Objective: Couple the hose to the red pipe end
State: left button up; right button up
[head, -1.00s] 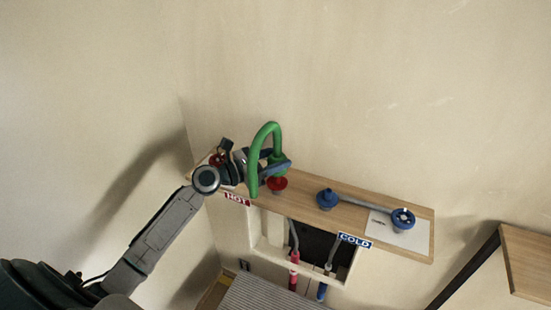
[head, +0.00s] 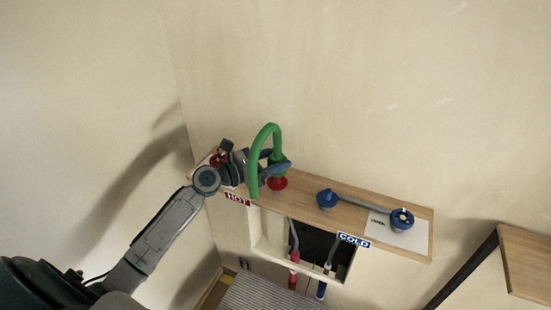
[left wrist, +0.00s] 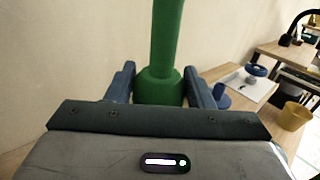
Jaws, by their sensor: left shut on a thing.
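The green hose (head: 268,142) forms an upright arch over the left part of the wooden shelf. My left gripper (head: 276,165) is shut on one end of it. In the left wrist view, the hose's thick green collar (left wrist: 160,88) sits between the two blue fingers of my left gripper (left wrist: 161,90). The red pipe end (head: 278,184) stands on the shelf just below the held hose end. I cannot tell whether the two touch; the fingers partly hide the joint. The hose's other end hangs at the shelf's front edge. My right gripper is not in view.
The wooden shelf (head: 370,193) has a blue pipe end (head: 326,198) and a blue round fitting (head: 402,218) to the right. A red round part (head: 216,160) is behind my left wrist. A COLD sign (head: 354,240) hangs in front, above an opening with pipes.

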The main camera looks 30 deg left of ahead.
pick_arm(q)
jog(key=shift+p, duration=0.35)
dwell(0.6)
jog(key=shift+f+b, duration=1.45)
jog(key=shift+f, duration=0.7)
jog(key=o, duration=1.4)
jog(key=shift+s, duration=0.1)
